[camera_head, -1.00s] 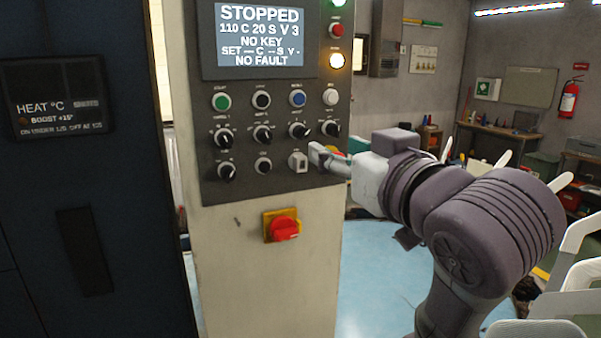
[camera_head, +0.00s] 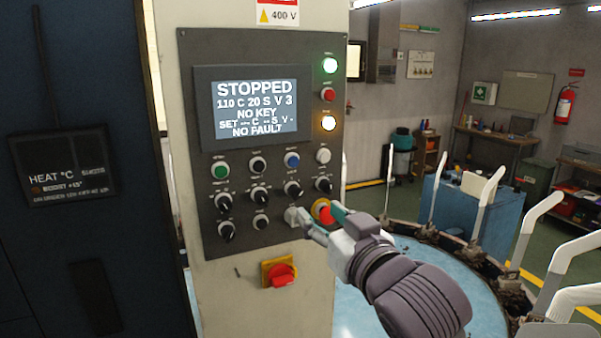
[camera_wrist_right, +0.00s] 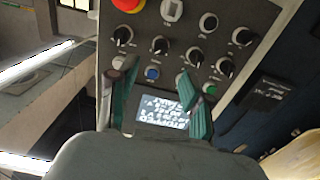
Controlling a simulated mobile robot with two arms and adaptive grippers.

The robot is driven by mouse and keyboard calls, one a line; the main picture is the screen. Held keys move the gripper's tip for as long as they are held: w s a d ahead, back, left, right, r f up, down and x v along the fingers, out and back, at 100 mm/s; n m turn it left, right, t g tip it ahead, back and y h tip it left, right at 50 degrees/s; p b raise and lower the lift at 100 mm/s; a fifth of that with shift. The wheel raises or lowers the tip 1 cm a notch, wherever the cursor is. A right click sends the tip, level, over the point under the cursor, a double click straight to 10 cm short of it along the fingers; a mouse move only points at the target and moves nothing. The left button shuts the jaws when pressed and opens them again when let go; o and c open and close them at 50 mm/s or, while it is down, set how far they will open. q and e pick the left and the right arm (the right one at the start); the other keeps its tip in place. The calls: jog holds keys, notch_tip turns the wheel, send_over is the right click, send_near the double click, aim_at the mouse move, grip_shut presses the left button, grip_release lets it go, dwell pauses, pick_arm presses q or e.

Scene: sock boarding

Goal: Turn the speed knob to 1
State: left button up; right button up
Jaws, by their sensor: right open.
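The control panel (camera_head: 190,130) carries a row of black pointer knobs, with two more black knobs below. Their labels are too small to read, so I cannot tell which is the speed knob. The row's right-end knob (camera_head: 324,185) and left-end knob (camera_head: 224,202) show clearly. The row's knobs also show upside down in the right wrist view (camera_wrist_right: 160,46). The screen (camera_head: 255,106) reads STOPPED, 110 C 20 S V 3, NO KEY, NO FAULT. My right gripper (camera_head: 320,220) is open and empty in front of the panel's lower right. My left gripper is out of view.
A red emergency button (camera_head: 323,211) and a grey-white key switch (camera_head: 293,216) are close by my right fingers. A red switch on a yellow plate (camera_head: 280,273) sits below the panel. White upright boards (camera_head: 487,200) ring the machine at right.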

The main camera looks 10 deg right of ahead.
aim_at(299, 195)
jog(key=w+p, duration=0.1)
jog(key=w, duration=0.2)
jog(key=w+a+p, duration=0.1)
jog(key=w, duration=0.1)
jog(key=w+p, duration=0.1)
jog(key=w, duration=0.2)
jog(key=shift+w+a, duration=0.3)
jog(key=shift+a, duration=0.05)
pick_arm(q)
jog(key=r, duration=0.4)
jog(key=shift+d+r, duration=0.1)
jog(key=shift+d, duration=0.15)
pick_arm(e)
jog(key=shift+c, duration=0.2)
grip_shut()
